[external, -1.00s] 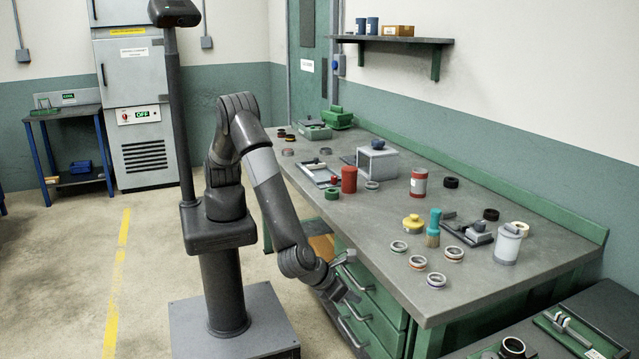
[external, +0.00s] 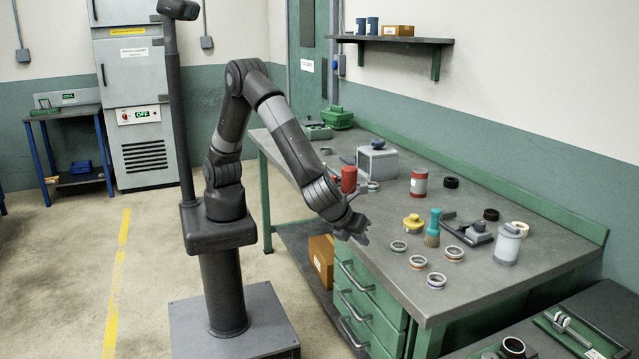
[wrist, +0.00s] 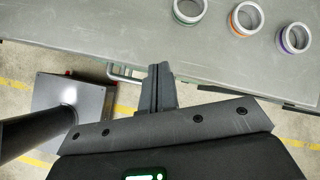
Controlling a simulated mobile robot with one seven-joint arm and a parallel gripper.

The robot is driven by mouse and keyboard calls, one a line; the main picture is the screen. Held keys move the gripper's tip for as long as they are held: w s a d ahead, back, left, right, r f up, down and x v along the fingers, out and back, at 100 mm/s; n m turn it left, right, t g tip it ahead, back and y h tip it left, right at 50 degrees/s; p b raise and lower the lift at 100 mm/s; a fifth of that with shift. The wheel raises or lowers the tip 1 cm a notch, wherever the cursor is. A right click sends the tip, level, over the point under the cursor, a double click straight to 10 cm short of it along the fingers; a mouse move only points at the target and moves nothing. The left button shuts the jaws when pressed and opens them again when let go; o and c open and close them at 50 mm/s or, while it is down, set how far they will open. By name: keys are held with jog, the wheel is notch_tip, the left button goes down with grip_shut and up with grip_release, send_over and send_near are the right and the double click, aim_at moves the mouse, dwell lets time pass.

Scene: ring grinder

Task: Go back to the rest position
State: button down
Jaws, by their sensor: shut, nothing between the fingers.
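My gripper (external: 352,232) is above the near edge of the grey workbench (external: 475,262). It points down and forward and holds nothing. In the wrist view my gripper's two fingers (wrist: 160,88) are together at the picture's middle, partly over the bench's edge. My arm is bent at a high elbow and reaches down to the right. It hides part of the bench top behind it.
Three rings lie on the bench to the right of my gripper: a green-banded ring (wrist: 188,9), an orange one (wrist: 245,18) and a blue one (wrist: 293,38). A red cylinder (external: 349,180) stands close behind my forearm. Green drawers (external: 360,275) are below the gripper.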

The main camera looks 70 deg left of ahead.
jog(key=w+a+r+n+g, duration=0.1)
jog(key=w+a+r+n, duration=0.3)
jog(key=a, duration=0.6)
jog(key=w+a+r+n+g, duration=0.15)
jog(key=a+r+n, duration=0.35)
jog(key=a, duration=0.5)
jog(key=w+a+r+n+g, duration=0.1)
jog(key=w+a+r+n, duration=0.35)
jog(key=a, duration=0.45)
jog(key=s+a+r+n, duration=0.1)
jog(key=s+a+n, duration=0.3)
jog(key=a, duration=0.3)
jog(key=s+a+r+n+t+h, duration=0.1)
jog(key=s+a+r+n, duration=0.1)
jog(key=s+a+n, duration=0.3)
jog(key=s+a+r+n, duration=0.1)
jog(key=s+a+n, duration=0.4)
jog(key=a+n, duration=0.3)
jog(key=a, duration=0.3)
jog(key=shift+r, duration=0.35)
jog(key=shift+a+t, duration=0.1)
jog(key=shift+t, duration=0.15)
dwell(2.2)
